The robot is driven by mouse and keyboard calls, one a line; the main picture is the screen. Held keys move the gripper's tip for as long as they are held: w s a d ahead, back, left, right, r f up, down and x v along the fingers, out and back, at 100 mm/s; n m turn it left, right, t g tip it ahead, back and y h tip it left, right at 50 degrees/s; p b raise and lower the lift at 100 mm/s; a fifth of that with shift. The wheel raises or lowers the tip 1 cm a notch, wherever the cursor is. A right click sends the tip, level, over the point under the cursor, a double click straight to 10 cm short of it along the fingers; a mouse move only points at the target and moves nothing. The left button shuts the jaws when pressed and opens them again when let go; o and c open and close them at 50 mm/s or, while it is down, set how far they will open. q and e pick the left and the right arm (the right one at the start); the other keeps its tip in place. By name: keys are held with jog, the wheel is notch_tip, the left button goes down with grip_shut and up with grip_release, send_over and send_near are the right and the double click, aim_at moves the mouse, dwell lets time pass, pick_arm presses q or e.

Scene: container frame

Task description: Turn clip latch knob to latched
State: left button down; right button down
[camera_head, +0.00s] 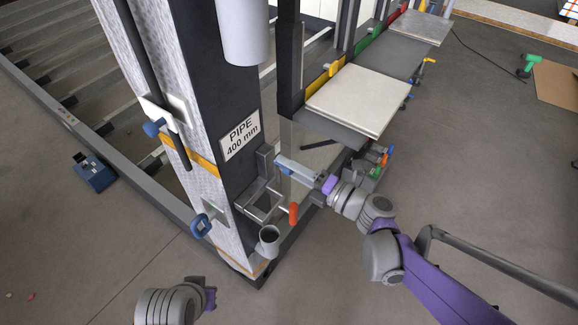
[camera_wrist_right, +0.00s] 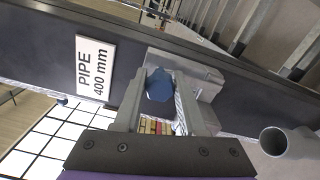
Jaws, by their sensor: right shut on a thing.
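The clip latch knob (camera_wrist_right: 159,86) is a blue faceted knob on a grey metal block (camera_wrist_right: 205,78) beside the sign "PIPE 400 mm" (camera_wrist_right: 95,68) in the right wrist view. My right gripper (camera_wrist_right: 161,95) is shut on the knob, with one finger on each side. In the head view my right gripper (camera_head: 283,164) reaches from the right to the lower dark post, and its fingers hide most of the knob. I cannot tell the knob's turn angle or whether the latch is engaged. My left gripper (camera_head: 209,296) shows only partly at the bottom; its fingers cannot be made out.
The post (camera_head: 190,85) carries two other blue knobs (camera_head: 152,128) (camera_head: 203,224). Floor at the lower right is mostly free.

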jog(key=shift+m, duration=0.3)
jog(key=shift+c, duration=2.3)
grip_release()
jog(key=p+v, duration=0.1)
jog(key=v, duration=1)
jog(key=shift+a, duration=0.15)
